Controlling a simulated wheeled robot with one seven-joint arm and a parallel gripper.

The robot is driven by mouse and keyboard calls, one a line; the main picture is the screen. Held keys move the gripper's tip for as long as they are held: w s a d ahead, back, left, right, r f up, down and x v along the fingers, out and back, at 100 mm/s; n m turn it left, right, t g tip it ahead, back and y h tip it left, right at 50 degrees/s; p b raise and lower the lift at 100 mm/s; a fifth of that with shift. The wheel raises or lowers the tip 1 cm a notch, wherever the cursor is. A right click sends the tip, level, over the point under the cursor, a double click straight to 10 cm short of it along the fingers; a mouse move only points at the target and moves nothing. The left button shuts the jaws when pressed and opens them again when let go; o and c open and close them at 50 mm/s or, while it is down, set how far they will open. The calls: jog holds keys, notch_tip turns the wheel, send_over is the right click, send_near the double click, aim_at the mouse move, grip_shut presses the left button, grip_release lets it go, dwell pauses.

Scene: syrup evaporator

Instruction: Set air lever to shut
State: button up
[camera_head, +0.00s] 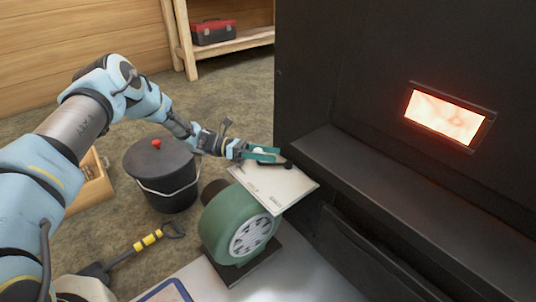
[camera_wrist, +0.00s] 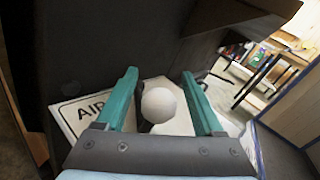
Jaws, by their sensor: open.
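The air lever's white plate (camera_head: 268,190) lies on top of the green blower, against the dark evaporator wall. Small lettering shows on it, too small to read surely in the head view. In the wrist view the plate (camera_wrist: 72,118) shows the letters "AIR". A round white knob (camera_wrist: 158,105) stands between my gripper's two teal fingers (camera_wrist: 160,90), with a gap visible on each side. My gripper (camera_head: 275,156) is open above the plate's far edge. The fingers hide much of the knob and the lever's arm in the head view.
The green blower (camera_head: 222,222) stands under the plate. The dark evaporator (camera_head: 350,100), with a glowing window (camera_head: 444,117) and a jutting ledge (camera_head: 350,155), is close on the right. A lidded black bucket (camera_head: 160,175) and a shovel (camera_head: 145,243) are on the left.

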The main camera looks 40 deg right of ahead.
grip_shut()
dwell(0.5)
dwell(0.8)
